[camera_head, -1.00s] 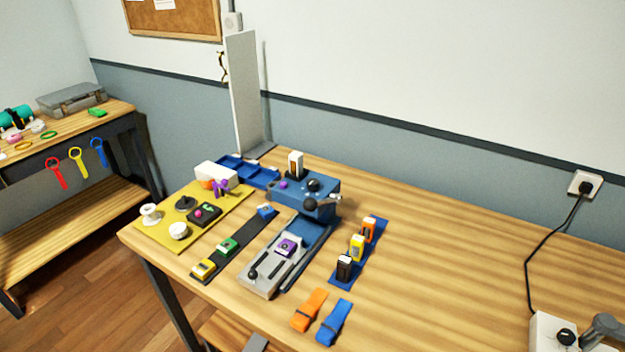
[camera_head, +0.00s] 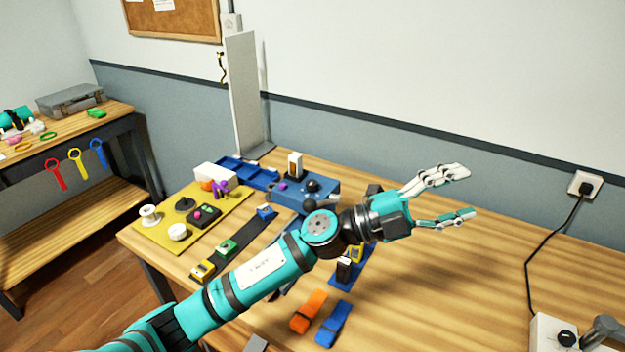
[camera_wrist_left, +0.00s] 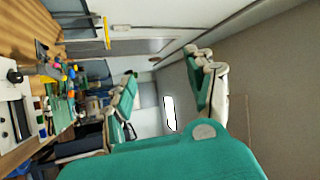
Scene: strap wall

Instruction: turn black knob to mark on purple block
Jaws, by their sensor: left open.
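The blue machine (camera_head: 326,189) on the bench has a black knob (camera_head: 312,186) on top and a small purple block (camera_head: 283,185) beside it. Any mark on that block is too small to tell. A black ball handle (camera_head: 309,205) shows just above my left arm. My left gripper (camera_head: 468,193) is open and empty, above the bench to the right of the machine, its fingers pointing right. Its spread fingers also show in the left wrist view (camera_wrist_left: 168,78). My left arm hides most of the grey slide track and its purple buckle. My right gripper is not in view.
A yellow board (camera_head: 155,226) with small fittings lies at left. A white box (camera_head: 553,333) with another black knob (camera_head: 566,338) stands lower right. The bench's right side is mostly clear.

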